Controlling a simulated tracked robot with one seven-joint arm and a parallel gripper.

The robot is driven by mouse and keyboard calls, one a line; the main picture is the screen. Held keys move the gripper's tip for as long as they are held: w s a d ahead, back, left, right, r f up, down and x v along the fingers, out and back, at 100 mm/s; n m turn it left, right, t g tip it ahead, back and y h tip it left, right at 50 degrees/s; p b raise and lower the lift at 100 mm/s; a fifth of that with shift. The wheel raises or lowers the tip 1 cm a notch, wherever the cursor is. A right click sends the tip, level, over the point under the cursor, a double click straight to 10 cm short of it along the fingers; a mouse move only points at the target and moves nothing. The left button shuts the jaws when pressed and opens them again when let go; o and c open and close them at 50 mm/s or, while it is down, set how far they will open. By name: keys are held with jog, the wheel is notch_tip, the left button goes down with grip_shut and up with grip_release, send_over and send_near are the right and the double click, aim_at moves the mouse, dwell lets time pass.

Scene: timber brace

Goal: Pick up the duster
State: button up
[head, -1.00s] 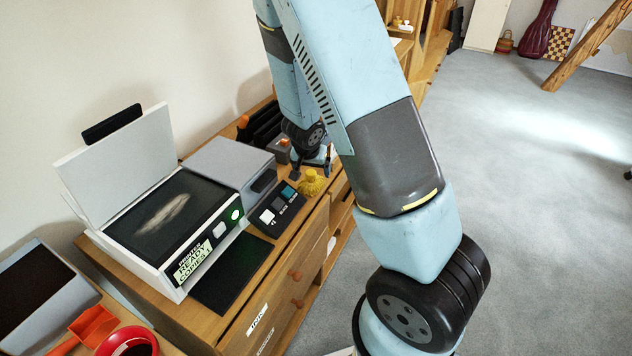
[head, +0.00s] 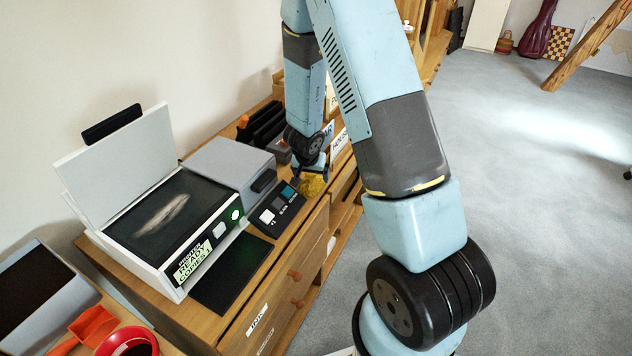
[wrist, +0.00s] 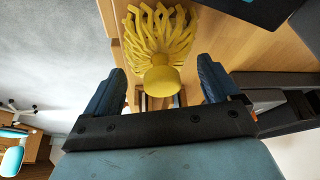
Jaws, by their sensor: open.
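The duster is a yellow thing with a round knob and a fringe of strands. In the head view the duster (head: 313,185) lies on the wooden cabinet top near its front edge, partly hidden by my gripper (head: 309,172). In the wrist view the duster (wrist: 161,52) is at the upper middle, its round knob towards me. My gripper (wrist: 163,88) is open there, with one dark blue finger on each side of the knob. Gaps show between the knob and both fingers.
A printer with its lid raised (head: 172,215) stands on the cabinet, left of the duster. A grey box (head: 228,163) and a dark panel with coloured patches (head: 276,209) are close by. Black trays (head: 262,125) stand behind. Open floor (head: 540,200) lies to the right.

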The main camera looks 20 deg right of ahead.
jog(key=shift+w+d+f, duration=0.15)
jog(key=shift+w+f, duration=0.05)
jog(key=shift+f, duration=0.45)
